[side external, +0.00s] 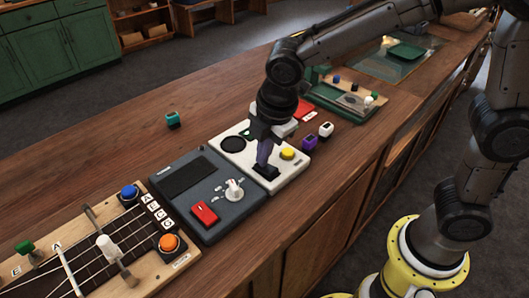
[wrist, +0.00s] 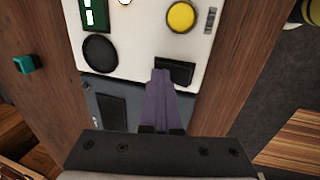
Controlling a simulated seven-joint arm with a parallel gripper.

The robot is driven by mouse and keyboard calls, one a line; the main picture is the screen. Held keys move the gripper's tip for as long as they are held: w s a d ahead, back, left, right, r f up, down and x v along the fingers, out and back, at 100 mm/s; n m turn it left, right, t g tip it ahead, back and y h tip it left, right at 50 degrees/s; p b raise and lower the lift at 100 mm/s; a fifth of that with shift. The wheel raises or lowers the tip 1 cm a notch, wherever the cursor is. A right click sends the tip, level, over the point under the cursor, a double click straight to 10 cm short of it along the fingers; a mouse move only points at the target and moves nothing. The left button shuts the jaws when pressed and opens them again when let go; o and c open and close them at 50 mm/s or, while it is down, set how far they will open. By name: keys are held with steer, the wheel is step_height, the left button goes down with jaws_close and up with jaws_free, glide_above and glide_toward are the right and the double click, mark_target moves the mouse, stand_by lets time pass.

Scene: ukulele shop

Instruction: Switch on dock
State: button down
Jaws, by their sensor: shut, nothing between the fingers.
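A white panel (side external: 235,150) lies flat on the wooden counter and also fills the top of the wrist view (wrist: 130,50). It carries a round black disc (wrist: 100,53), a yellow button (side external: 288,153), a green display (wrist: 94,14) and a black rectangular piece (wrist: 175,71) near its front edge. No readable label shows which part is the dock. My gripper (wrist: 161,76) is shut and empty, with its purple-grey fingers pointing down at the black piece. The tips overlap the black piece's edge; I cannot tell whether they touch it. My wrist hides part of the panel in the side view.
A dark grey panel (side external: 183,213) with a red switch (side external: 204,212) and white knob (side external: 234,190) adjoins on the left. A fretboard unit (side external: 90,240) lies beyond it. A teal block (side external: 173,119) stands behind; purple (side external: 309,143) and white (side external: 326,130) blocks stand right.

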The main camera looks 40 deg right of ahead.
steer(key=shift+s+f, duration=0.15)
steer(key=shift+s, duration=0.75)
steer(key=v, duration=1.4)
steer(key=shift+s, duration=0.35)
steer(key=shift+w, duration=0.15)
steer(key=shift+w+r+t, duration=0.25)
steer(key=shift+w+t, duration=0.05)
steer(key=shift+w, duration=0.2)
steer(key=x, duration=1.4)
steer(key=shift+f, duration=0.1)
